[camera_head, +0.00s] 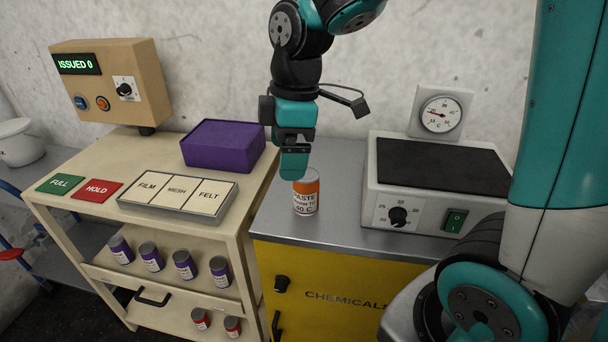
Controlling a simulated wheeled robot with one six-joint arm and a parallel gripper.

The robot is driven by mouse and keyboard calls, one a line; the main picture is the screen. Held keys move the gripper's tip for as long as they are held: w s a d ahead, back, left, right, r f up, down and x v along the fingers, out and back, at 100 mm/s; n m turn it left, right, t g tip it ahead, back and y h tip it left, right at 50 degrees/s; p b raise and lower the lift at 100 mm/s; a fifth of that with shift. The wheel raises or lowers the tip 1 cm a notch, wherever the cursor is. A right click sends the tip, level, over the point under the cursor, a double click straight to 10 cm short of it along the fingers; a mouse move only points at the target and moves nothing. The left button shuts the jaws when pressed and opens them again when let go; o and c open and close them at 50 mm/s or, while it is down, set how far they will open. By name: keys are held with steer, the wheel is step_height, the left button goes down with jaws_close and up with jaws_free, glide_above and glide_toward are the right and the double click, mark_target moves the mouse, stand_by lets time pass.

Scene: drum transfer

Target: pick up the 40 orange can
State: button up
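The orange can (306,193) stands upright on the grey top of the yellow chemicals cabinet. It has an orange upper part and a white label reading "PASTE", a partly legible line and "40 C". My gripper (293,172) points down just above and slightly left of the can's top, overlapping its upper left edge in the picture. I see the fingers nearly edge-on, so their gap is hidden. I cannot tell whether they touch the can.
A hot plate (440,180) with a dial and green switch stands right of the can, a round gauge (441,114) behind it. Left is a cream cart with a purple box (223,145), a labelled tray (178,195) and several small cans on lower shelves. The counter (340,232) in front is clear.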

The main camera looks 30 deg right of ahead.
mark_target(306, 173)
steer(key=w+d+r+n+h+p, duration=0.1)
steer(key=w+d+n+h+p, duration=0.2)
steer(key=w+d, duration=0.45)
steer(key=shift+n+y, duration=0.7)
steer(key=f+p, duration=0.1)
steer(key=f, duration=0.7)
steer(key=f+p, duration=0.1)
steer(key=f, duration=0.2)
steer(key=shift+s+d+f+p, duration=0.3)
steer(key=shift+d+f+p, duration=0.05)
steer(key=shift+d+f, duration=0.05)
steer(key=shift+w+d+f+p, duration=0.15)
steer(key=shift+f+p, duration=1.05)
steer(key=shift+f, duration=1.35)
steer(key=c, duration=1.2)
